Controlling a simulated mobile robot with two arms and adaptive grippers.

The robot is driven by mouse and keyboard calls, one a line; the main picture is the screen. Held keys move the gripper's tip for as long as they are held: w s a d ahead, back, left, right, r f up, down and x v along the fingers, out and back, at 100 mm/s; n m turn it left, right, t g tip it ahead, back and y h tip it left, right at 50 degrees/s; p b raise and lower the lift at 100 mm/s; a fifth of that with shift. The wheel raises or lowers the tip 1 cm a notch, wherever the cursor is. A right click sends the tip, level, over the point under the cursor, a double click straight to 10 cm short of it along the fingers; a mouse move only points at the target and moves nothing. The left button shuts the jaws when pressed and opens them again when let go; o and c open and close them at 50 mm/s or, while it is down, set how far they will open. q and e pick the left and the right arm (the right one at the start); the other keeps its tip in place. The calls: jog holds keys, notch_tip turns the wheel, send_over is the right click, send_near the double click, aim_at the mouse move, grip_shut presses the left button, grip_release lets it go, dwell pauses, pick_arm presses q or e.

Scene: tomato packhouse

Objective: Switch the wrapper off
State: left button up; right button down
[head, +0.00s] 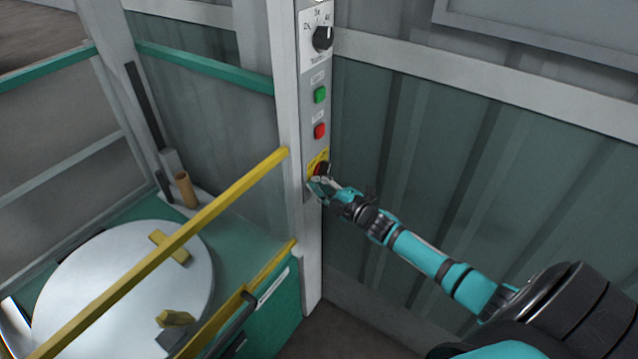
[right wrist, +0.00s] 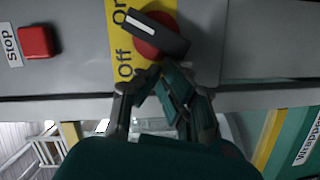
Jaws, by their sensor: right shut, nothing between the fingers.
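The wrapper's main switch is a red rotary switch (head: 319,168) on a yellow plate, low on the control post. In the right wrist view its black handle (right wrist: 156,34) sits across the red disc (right wrist: 152,42), beside the words On and Off. The handle's white mark lies at its upper left end, closer to On than to Off. My right gripper (right wrist: 155,76) is shut and empty, its fingertips just below the switch. My left gripper is out of view.
Above the switch are a red stop button (head: 320,131), a green button (head: 320,95) and a black selector knob (head: 322,39). The stop button also shows in the wrist view (right wrist: 36,42). A yellow bar (head: 230,197) and a round turntable (head: 125,275) lie left of the post.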

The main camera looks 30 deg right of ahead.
pick_arm(q)
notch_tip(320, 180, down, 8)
jog(key=b, duration=0.8)
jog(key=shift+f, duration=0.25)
pick_arm(e)
jog(key=shift+w+d+f+n+t, duration=0.1)
jog(key=shift+f+n+t, duration=0.25)
jog(key=shift+n, duration=0.7)
jog(key=shift+d+f+n+t, duration=0.2)
jog(key=shift+f+n, duration=0.3)
jog(key=shift+n, duration=0.6)
jog(key=shift+w+d+f+n+t, duration=0.1)
jog(key=shift+f+n+t, duration=0.25)
jog(key=shift+n, duration=0.7)
jog(key=shift+f, duration=0.1)
pick_arm(q)
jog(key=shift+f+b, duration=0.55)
jog(key=shift+b, duration=0.1)
pick_arm(e)
jog(key=shift+d+f, duration=0.1)
jog(key=shift+f, duration=0.1)
